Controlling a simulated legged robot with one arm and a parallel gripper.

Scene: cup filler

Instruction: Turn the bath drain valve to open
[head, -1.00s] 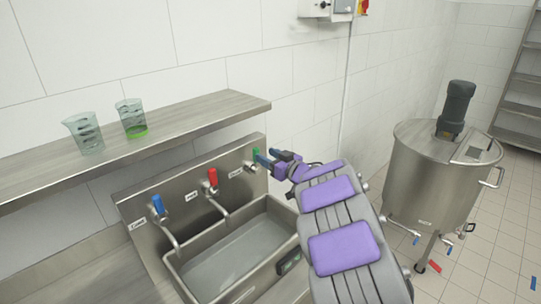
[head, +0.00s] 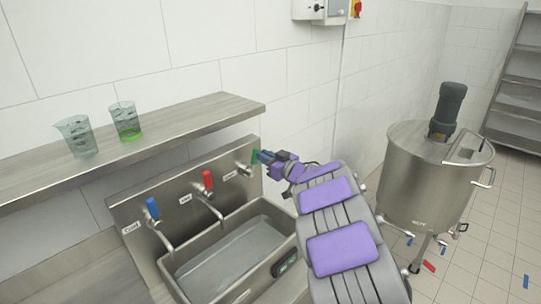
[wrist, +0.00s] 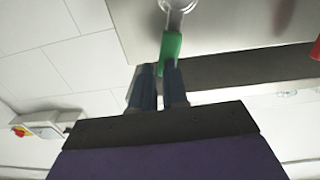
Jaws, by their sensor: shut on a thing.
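The green valve handle (head: 255,156) is on the right end of the steel back panel (head: 180,196), above the basin (head: 228,262). My gripper (head: 262,157) reaches it from the right. In the wrist view the blue fingers of my gripper (wrist: 158,72) are shut on the lower end of the green handle (wrist: 171,46). The handle's upper end joins a metal valve body (wrist: 180,5). The label beside the green valve is too small to read.
A blue-handled tap (head: 152,208) and a red-handled tap (head: 208,181) are to the left on the panel. Two beakers (head: 76,137) (head: 126,121) stand on the shelf (head: 160,138). A steel tank (head: 430,180) stands on the tiled floor at right.

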